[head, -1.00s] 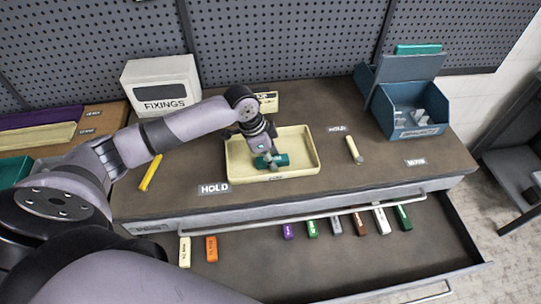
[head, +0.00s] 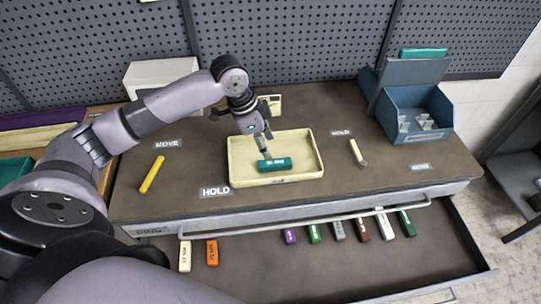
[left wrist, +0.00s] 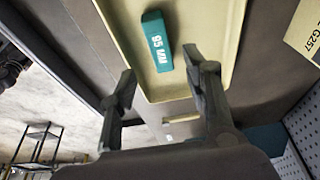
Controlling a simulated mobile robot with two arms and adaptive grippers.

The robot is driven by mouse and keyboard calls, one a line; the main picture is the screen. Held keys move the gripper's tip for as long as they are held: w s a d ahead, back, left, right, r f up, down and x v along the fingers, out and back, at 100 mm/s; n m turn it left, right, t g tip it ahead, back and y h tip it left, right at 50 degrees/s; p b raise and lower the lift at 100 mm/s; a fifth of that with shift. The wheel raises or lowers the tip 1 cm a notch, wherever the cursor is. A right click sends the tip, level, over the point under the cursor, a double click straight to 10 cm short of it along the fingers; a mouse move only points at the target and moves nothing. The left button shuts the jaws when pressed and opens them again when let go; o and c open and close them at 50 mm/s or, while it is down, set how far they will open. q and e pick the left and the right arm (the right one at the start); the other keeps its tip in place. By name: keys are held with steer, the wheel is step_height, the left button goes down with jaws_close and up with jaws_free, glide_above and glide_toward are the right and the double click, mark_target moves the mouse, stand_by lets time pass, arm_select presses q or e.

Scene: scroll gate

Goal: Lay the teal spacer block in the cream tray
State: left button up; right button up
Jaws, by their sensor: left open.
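The teal spacer block (head: 275,165) lies in the cream tray (head: 318,160), toward its front side, on the bench top. The left wrist view also shows the block (left wrist: 157,42), marked 95 MM, on the floor of the tray (left wrist: 112,12). My left gripper (head: 263,146) is just above and behind the block. In the left wrist view its two fingers (left wrist: 160,68) are spread, with nothing held between them. My right gripper is not in view.
A blue bin (head: 412,115) stands at the back right and a white box (head: 160,75) at the back left. A yellow marker (head: 152,174) and a cream piece (head: 357,152) lie beside the tray. The open drawer (head: 330,260) in front holds several coloured blocks.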

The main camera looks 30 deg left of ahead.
arm_select(q)
steer(key=shift+v, duration=2.1)
steer(key=shift+s, duration=0.1)
